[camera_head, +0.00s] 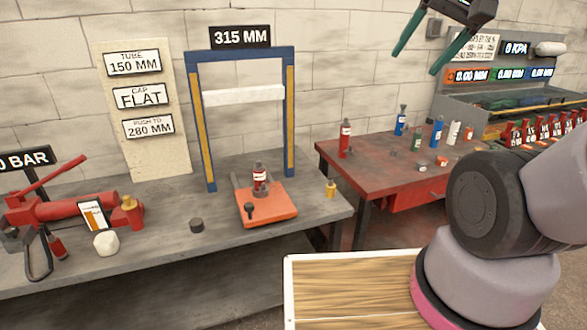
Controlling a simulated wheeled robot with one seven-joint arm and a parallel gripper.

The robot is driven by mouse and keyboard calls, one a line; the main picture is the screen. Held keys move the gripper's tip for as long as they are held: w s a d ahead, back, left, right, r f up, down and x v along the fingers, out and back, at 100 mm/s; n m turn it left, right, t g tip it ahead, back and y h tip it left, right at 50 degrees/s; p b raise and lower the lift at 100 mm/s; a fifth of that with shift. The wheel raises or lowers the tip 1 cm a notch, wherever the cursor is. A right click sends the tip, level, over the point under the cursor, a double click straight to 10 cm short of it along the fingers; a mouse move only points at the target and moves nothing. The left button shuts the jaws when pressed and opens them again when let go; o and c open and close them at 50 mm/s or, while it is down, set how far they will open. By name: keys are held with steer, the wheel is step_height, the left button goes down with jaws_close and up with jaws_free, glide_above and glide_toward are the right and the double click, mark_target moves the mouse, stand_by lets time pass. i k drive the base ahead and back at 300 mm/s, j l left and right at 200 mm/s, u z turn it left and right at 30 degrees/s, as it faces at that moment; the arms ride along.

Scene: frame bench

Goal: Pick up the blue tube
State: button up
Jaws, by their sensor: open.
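Two upright blue tubes stand on the red table in the camera_head view: one blue tube (400,124) towards the back, and another blue tube (437,132) a little to its right. I cannot tell which one the task means. My gripper (416,62) is at the top of the view, with its two teal fingers spread apart and nothing between them. In the picture it shows above the blue tubes and appears apart from them; its depth is hard to judge.
A grey bench (165,255) at left carries a blue frame (204,130) and an orange base (267,212). A rack (470,105) stands behind.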

mark_target(438, 128)
steer(key=i+l+u, duration=0.4)
steer(key=l, duration=1.1)
steer(key=i+l+u, duration=0.35)
steer(key=l, duration=1.25)
steer(key=l+u, duration=0.4)
steer(key=l, duration=1.15)
